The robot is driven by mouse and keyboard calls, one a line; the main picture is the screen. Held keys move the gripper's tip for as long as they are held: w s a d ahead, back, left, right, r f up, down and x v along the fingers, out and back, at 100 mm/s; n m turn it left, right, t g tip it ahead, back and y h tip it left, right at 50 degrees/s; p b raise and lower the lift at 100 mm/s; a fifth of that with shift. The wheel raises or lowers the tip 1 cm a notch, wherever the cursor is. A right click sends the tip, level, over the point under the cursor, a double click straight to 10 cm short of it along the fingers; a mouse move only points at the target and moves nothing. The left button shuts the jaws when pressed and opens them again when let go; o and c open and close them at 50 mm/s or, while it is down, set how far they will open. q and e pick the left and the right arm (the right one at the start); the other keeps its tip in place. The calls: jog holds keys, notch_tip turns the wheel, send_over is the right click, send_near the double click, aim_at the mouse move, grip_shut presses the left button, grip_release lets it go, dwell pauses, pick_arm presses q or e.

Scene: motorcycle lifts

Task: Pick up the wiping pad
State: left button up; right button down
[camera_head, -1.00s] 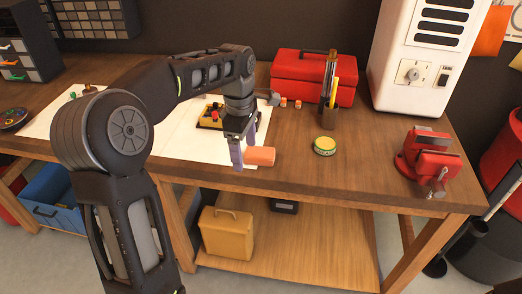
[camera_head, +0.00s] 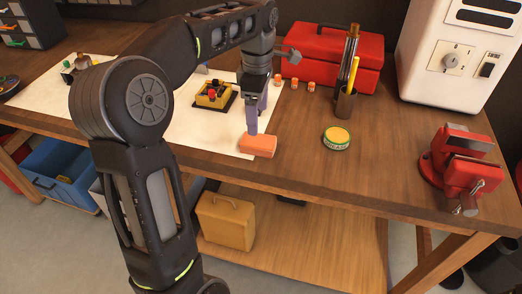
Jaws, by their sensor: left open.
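The wiping pad appears to be the orange block (camera_head: 259,146) lying on the workbench near its front edge, at the edge of the white sheet. My left gripper (camera_head: 254,122) points down just above and behind it, its purple-grey fingers close to the pad's upper left part. The jaws are open. I cannot tell whether a fingertip touches the pad. My right gripper does not show.
A round green-and-yellow tin (camera_head: 336,138) stands to the right of the pad. Behind are a pen holder (camera_head: 345,103), a red toolbox (camera_head: 330,50) and small orange-capped pieces (camera_head: 296,84). A red vise (camera_head: 462,165) sits at the right. A yellow block set (camera_head: 213,95) lies on the white sheet (camera_head: 190,130).

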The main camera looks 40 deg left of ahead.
aim_at(258, 140)
pick_arm(q)
notch_tip(258, 140, down, 2)
jog(key=shift+f+b, duration=0.25)
jog(key=shift+b, duration=0.45)
jog(key=shift+r, duration=0.1)
jog(key=shift+f, duration=1.3)
jog(key=shift+f, duration=0.1)
notch_tip(258, 140, down, 5)
jog(key=shift+w+a+f+p, duration=0.1)
jog(key=shift+w+p, duration=0.05)
jog(key=shift+p, duration=0.55)
jog(key=shift+c, duration=0.4)
jog(key=c, duration=1.4)
